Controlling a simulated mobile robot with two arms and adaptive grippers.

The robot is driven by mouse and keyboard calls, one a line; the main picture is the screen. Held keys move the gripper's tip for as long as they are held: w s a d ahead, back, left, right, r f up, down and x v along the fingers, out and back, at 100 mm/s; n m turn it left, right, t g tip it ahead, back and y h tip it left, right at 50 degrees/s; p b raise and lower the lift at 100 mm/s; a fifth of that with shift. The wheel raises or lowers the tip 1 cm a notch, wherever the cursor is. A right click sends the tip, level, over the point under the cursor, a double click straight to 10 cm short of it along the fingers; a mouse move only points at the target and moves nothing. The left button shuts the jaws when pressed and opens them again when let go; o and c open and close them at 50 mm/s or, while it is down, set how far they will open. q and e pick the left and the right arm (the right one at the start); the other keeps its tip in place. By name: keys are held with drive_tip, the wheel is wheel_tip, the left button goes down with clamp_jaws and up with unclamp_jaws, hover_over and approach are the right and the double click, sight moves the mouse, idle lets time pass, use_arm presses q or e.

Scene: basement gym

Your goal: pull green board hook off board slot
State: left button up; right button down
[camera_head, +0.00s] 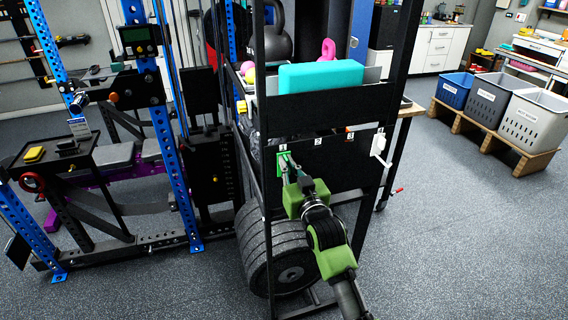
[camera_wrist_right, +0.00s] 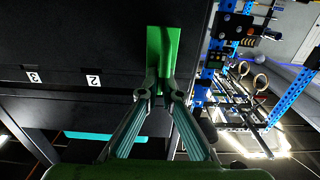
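The green board hook (camera_head: 282,163) is on the dark board (camera_head: 325,163) of the black rack, just under label 1. In the right wrist view the green hook (camera_wrist_right: 163,48) shows as a bright upright plate with a narrow part standing out from it. My right gripper (camera_head: 288,166) reaches up to it from the lower right. In the wrist view its two fingers (camera_wrist_right: 161,82) come together on the narrow part, with the plate still against the board. The slot behind the plate is hidden. My left gripper is in neither view.
A teal block (camera_head: 320,76) lies on the shelf above. Black weight plates (camera_head: 275,258) stand low at the rack's left. Crates (camera_head: 535,118) stand at right; the floor between is clear.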

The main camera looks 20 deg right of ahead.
drive_tip(key=shift+s+d+f+p, duration=0.15)
drive_tip(key=shift+s+p, duration=0.3)
drive_tip(key=shift+s, duration=0.8)
drive_tip(key=shift+s+p, duration=0.4)
drive_tip(key=shift+s, duration=0.35)
